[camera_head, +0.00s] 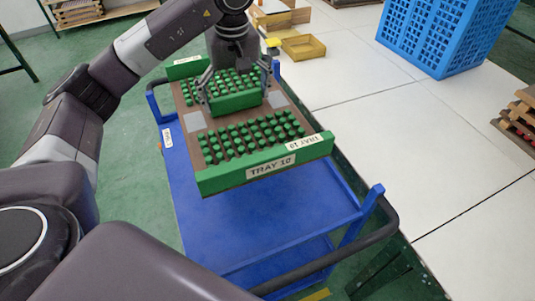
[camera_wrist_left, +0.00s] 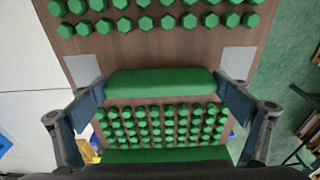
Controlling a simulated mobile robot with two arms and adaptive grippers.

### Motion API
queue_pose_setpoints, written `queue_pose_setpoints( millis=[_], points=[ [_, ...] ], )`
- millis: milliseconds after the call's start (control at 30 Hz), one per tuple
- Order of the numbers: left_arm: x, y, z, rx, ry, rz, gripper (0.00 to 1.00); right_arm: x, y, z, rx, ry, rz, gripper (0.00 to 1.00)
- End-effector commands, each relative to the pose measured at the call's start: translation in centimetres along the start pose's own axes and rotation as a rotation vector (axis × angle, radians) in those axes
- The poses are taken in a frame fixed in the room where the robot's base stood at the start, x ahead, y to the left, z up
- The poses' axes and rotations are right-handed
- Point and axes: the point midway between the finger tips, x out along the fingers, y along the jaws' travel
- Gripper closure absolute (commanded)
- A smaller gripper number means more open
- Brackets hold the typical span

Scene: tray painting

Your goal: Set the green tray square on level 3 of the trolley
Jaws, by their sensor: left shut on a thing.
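The green tray (camera_head: 212,180) has a brown base, green end strips with "TRAY 10" labels, and rows of green pegs. My left gripper (camera_head: 237,98) is above it, shut on the green block in its middle. The wrist view shows the fingers (camera_wrist_left: 161,90) at both ends of that block, with the brown tray base (camera_wrist_left: 160,50) below. The blue trolley (camera_head: 215,235) is under the tray, its near part bare. The tray looks raised above the trolley's top shelf, but the gap's size is unclear. Its far end is partly hidden by my arm. My right gripper is not seen.
The trolley has upright corner posts and a dark handle (camera_head: 335,257) at the near end. A blue slatted crate (camera_head: 440,35) stands on the white surface (camera_head: 400,120) to the right. A yellow-brown box (camera_head: 303,48) lies beyond the trolley. Green floor is open at left.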

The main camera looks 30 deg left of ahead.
Motion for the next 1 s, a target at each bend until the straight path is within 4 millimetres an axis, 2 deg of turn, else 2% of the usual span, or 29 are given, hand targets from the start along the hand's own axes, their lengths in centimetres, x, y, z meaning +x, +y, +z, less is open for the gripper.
queue_pose_setpoints(
  millis=[167,467,800,1000],
  points=[
    [0.7,0.0,0.1,-0.001,0.001,0.001,0.64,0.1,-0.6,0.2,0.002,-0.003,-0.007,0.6],
    [5.5,0.0,0.8,0.0,-0.003,0.0,0.64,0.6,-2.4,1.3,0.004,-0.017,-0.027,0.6],
    [12.5,0.0,1.6,-0.001,-0.002,-0.001,0.64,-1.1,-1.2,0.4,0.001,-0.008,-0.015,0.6],
    [15.0,0.0,1.8,-0.002,0.001,0.002,0.64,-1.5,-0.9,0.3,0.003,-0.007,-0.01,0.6]
  ],
)
